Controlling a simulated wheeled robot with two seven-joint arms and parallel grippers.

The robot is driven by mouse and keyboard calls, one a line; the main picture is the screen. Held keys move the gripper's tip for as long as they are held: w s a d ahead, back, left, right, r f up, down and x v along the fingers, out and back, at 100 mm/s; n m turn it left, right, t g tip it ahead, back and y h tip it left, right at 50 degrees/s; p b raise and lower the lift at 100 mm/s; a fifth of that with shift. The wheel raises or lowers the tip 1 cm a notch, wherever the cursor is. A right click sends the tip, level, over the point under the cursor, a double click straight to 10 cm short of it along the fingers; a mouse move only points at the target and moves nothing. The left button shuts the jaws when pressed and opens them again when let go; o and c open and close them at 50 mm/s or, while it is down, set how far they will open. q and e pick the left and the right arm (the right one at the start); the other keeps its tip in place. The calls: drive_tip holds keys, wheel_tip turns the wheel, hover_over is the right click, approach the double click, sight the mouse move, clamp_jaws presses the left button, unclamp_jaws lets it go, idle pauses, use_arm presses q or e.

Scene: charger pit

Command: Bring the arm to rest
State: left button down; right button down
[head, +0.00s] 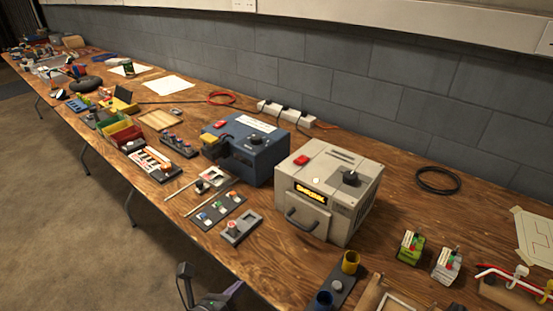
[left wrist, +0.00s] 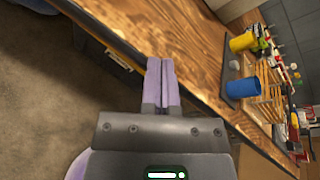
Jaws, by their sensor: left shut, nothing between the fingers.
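My left gripper (head: 228,294) is at the bottom edge of the head view, in front of the table's near edge and only partly in frame. In the left wrist view my left gripper (left wrist: 160,66) has its two pale purple fingers pressed together with nothing between them. The fingers point along the table's edge, over or beside it; the exact height is unclear. My right gripper is in neither view.
The wooden table (head: 150,215) runs along a grey block wall. A beige charger box (head: 322,190) and a blue box (head: 245,145) stand on it. A holder with a yellow cup (head: 350,262) and a blue cup (head: 321,301) is near the front edge. Floor lies free at left.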

use_arm(q)
drive_tip(key=s+a+f+n+g+y, duration=0.3)
drive_tip(key=s+a+f+n, duration=0.2)
drive_tip(key=s+f+n, duration=0.45)
drive_tip(key=s+a+f+n+g+y, duration=0.3)
drive_tip(key=s+a+f+n, duration=0.1)
drive_tip(key=s+f+n, duration=0.6)
drive_tip(key=s+a+f+n+g, duration=0.1)
drive_tip(key=s+f+n+g, duration=0.1)
drive_tip(key=s+n, duration=0.4)
drive_tip(key=s+a+f+n+g+y, duration=0.1)
drive_tip(key=s+f+n+g, duration=0.2)
drive_tip(key=s, duration=1.2)
drive_tip(key=n+g, duration=0.2)
drive_tip(key=n, duration=0.2)
drive_tip(key=shift+s+y, duration=0.3)
drive_tip(key=shift+s, duration=0.1)
